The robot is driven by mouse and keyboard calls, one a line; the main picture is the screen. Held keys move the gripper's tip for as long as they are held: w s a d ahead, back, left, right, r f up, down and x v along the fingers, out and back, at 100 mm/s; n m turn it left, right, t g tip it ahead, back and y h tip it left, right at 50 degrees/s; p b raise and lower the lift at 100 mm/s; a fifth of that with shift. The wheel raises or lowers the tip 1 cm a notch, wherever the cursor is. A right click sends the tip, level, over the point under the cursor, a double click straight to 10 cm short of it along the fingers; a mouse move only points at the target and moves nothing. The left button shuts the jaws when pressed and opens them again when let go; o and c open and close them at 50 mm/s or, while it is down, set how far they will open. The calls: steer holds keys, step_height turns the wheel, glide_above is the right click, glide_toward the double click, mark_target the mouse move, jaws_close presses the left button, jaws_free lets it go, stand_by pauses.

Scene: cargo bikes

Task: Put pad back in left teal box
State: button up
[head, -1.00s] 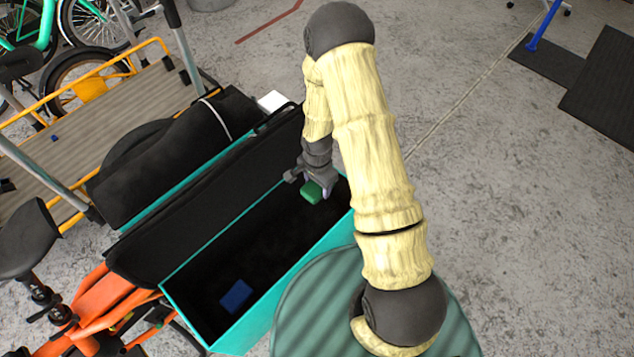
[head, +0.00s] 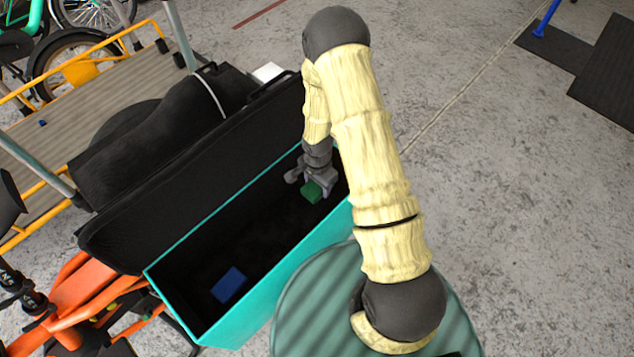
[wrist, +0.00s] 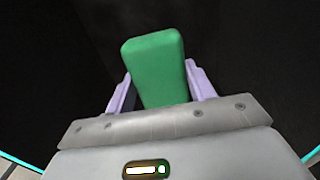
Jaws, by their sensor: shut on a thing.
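A green pad (head: 311,192) is held between the fingers of my gripper (head: 318,186), over the far right end of the open teal box (head: 262,297). The pad also shows in the wrist view (wrist: 156,68), between the two pale purple fingers of my gripper (wrist: 158,92). The box's dark inside lies around and beyond the pad. Whether the pad touches the box floor or a wall I cannot tell. A blue block (head: 229,285) lies on the floor of the same box, toward its near left end.
The box's black lid (head: 190,165) stands open along its left side. A black rolled bundle (head: 150,140) lies behind it. An orange bike frame (head: 85,293) is at lower left. Most of the box floor between pad and blue block is clear.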

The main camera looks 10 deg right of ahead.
steer(key=shift+f+b, duration=1.95)
steer(key=shift+f, duration=0.85)
steer(key=o, duration=0.9)
steer(key=shift+o, duration=0.2)
steer(key=shift+r, duration=0.2)
step_height(320, 180, up, 17)
steer(key=p, duration=0.4)
steer(key=shift+r, duration=0.1)
